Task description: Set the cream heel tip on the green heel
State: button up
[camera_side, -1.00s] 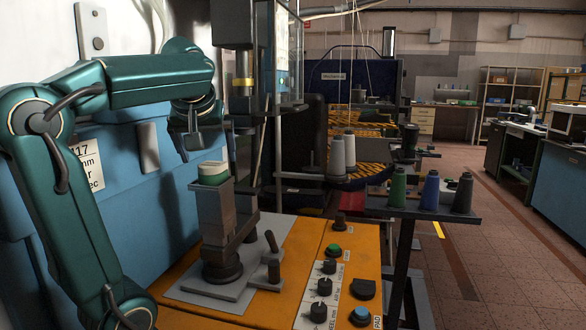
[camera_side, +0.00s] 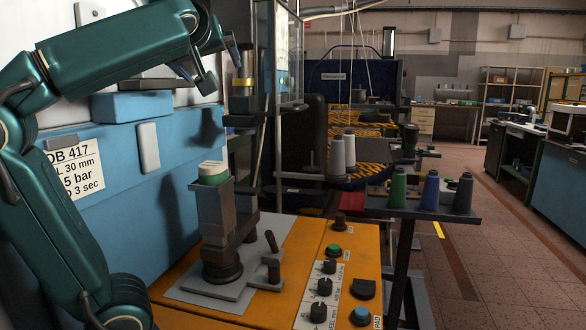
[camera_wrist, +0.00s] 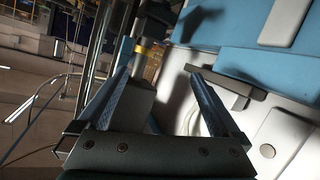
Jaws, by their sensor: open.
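The cream heel tip (camera_side: 212,167) rests flat on top of the green heel (camera_side: 213,179), which sits on a grey metal post. The two look roughly lined up. My gripper (camera_side: 224,77) is well above them in the side view, apart from both, with its fingers spread and nothing between them. In the wrist view my gripper (camera_wrist: 158,72) also shows parted, empty fingers. The heel and tip are not seen in the wrist view.
The grey post (camera_side: 214,215) stands on a plate on the orange machine top (camera_side: 285,265), which has several knobs. A dark column (camera_side: 245,110) rises behind the post, close to my gripper. A blue housing (camera_side: 165,160) is at left. Thread spools (camera_side: 430,190) stand at right.

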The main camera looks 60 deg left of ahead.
jog(key=w+d+r+m+t+h, duration=0.1)
jog(key=w+d+r+m+t, duration=0.6)
jog(key=d+t, duration=0.25)
jog(key=w+d+f+m+t+h, duration=0.1)
jog(key=w+d+f+m+h, duration=0.1)
jog(key=d+f+m+h, duration=0.35)
jog(key=w+d+f+m+h, duration=0.25)
jog(key=d+f+h, duration=0.25)
jog(key=d+h, duration=0.3)
jog(key=s+d+f+m+g, duration=0.1)
jog(key=s+d+f+g, duration=0.15)
jog(key=f, duration=0.35)
jog(key=s+d+f+m+g, duration=0.1)
jog(key=s+d+f+g, duration=0.15)
jog(key=f, duration=0.45)
jog(key=s+a+f+n+g+y, duration=0.1)
jog(key=s+a+f+g, duration=0.2)
jog(key=s+f+g, duration=0.3)
jog(key=s+f, duration=0.3)
jog(key=f, duration=0.4)
jog(key=shift+s+a+f+g+y, duration=0.2)
jog(key=shift+s+a+g+y, duration=0.05)
jog(key=shift+g+y, duration=0.1)
